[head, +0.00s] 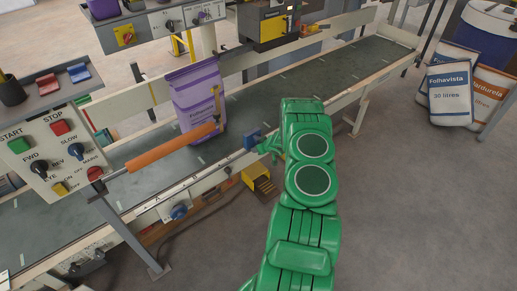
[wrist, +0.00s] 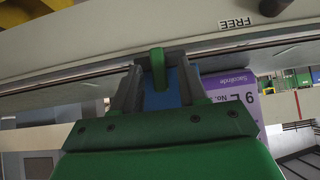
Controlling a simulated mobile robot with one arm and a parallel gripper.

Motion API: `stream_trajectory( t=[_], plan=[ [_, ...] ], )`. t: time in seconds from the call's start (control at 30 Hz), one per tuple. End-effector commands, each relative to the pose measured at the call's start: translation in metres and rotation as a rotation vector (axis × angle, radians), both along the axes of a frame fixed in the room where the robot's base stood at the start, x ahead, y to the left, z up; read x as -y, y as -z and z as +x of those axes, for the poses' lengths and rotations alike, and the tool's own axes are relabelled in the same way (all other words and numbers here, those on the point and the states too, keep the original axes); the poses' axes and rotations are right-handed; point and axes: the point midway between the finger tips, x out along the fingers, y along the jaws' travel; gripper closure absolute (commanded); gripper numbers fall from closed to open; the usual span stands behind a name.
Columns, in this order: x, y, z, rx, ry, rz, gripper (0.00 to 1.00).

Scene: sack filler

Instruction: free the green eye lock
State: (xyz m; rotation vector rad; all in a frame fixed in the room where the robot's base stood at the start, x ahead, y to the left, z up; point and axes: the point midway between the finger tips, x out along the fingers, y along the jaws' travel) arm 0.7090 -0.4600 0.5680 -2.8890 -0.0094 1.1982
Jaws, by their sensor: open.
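In the wrist view a small green lever, which looks like the green eye lock (wrist: 158,62), stands upright between the two dark fingers of my gripper (wrist: 159,78). The fingers are open, one on each side of it, and I cannot tell whether either touches it. A blue block (wrist: 165,98) shows just behind the lever. The word FREE is printed on the pale rail (wrist: 200,28) to the right of the lever. In the head view the blue block (head: 253,138) sits on the conveyor's near rail beside my green arm, which hides most of the gripper.
A purple sack (head: 196,98) stands on the conveyor belt (head: 330,72), left of my arm. An orange-handled bar (head: 172,146) reaches across the belt near the control panel (head: 55,150). Filled sacks (head: 450,95) lean at the right.

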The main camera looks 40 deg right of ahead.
Motion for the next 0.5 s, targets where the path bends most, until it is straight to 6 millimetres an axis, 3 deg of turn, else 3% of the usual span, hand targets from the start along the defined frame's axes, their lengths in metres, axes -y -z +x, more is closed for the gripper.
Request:
stream_trajectory(
  t=[0.5],
  plan=[
    [0.001,-0.033,-0.031,0.001,0.000,-0.001,0.57]
  ],
)
